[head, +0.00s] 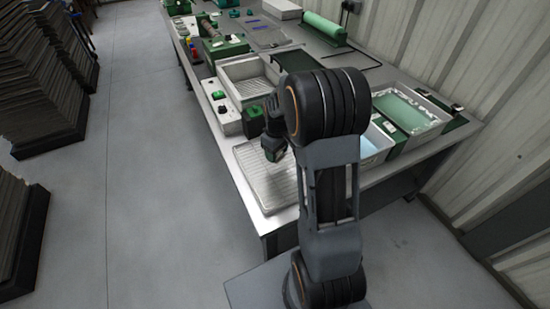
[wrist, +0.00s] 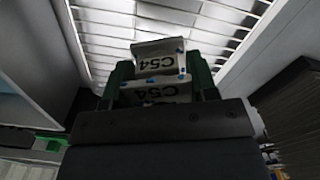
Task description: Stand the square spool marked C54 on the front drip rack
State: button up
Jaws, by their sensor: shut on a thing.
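The square spool (wrist: 160,63) is pale, with C54 in dark print on two of its faces and small blue marks. It sits between the green fingers of my gripper (wrist: 158,76) in the wrist view, which is shut on it. In the head view my gripper (head: 274,150) is over the front drip rack (head: 262,193), a pale ribbed tray at the near end of the bench. The rack's ribs (wrist: 105,38) also fill the top of the wrist view beyond the spool. Whether the spool touches the rack I cannot tell. My arm hides part of the rack's right side.
A ribbed tray (head: 238,70) lies farther back. A tray of pale green liquid (head: 405,112) is at the right by the wall.

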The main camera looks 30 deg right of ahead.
jog(key=shift+w+a+f, duration=0.1)
jog(key=shift+w+f, duration=0.15)
jog(key=shift+f, duration=1.6)
jog(key=shift+f, duration=0.15)
jog(key=o, duration=0.8)
jog(key=shift+b, duration=0.3)
